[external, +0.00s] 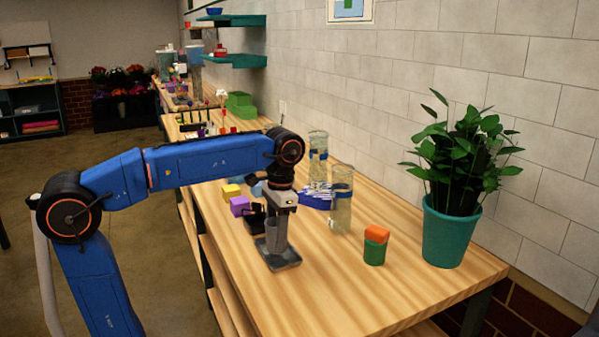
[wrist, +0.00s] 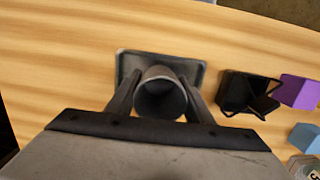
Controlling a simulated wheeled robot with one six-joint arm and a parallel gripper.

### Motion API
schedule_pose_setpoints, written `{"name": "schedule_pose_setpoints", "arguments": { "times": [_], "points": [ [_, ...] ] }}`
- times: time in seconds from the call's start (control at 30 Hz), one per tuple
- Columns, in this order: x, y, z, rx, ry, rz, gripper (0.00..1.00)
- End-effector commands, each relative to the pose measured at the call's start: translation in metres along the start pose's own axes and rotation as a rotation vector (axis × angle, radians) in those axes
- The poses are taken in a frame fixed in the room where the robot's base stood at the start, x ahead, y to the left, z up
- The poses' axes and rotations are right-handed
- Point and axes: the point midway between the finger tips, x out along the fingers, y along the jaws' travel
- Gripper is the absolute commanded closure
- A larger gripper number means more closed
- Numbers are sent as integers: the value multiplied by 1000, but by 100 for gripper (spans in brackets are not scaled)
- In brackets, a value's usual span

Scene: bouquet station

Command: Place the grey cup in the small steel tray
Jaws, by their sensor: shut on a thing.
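The grey cup (wrist: 161,94) is between the two fingers of my gripper (wrist: 160,98), which is shut on it. In the external view the cup (external: 276,235) hangs upright under my gripper (external: 277,222). The small steel tray (wrist: 192,67) is right below the cup in the wrist view. In the external view the tray (external: 287,262) lies on the wooden bench, with the cup over its middle or in it. I cannot tell whether the cup's base touches the tray.
A black holder (wrist: 245,93), a purple block (wrist: 298,92) and a blue block (wrist: 305,138) are close by. Glass vases (external: 341,200), a green cylinder with an orange block (external: 375,246) and a potted plant (external: 448,225) stand to the right. The bench front (external: 320,305) is clear.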

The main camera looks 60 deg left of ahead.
Motion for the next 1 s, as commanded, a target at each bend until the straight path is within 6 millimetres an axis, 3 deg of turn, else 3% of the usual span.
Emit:
{"name": "schedule_pose_setpoints", "arguments": {
  "times": [0.13, 0.5, 0.53, 0.6, 1.0],
  "points": [
    [17, 0, -2, 0, -1, 0, 78],
    [20, 0, -2, 0, 0, 0, 78],
    [20, 0, -2, 0, 0, 0, 48],
    [20, 0, -2, 0, 0, 0, 34],
    [14, 0, -2, 0, 1, 0, 34]
  ]
}}
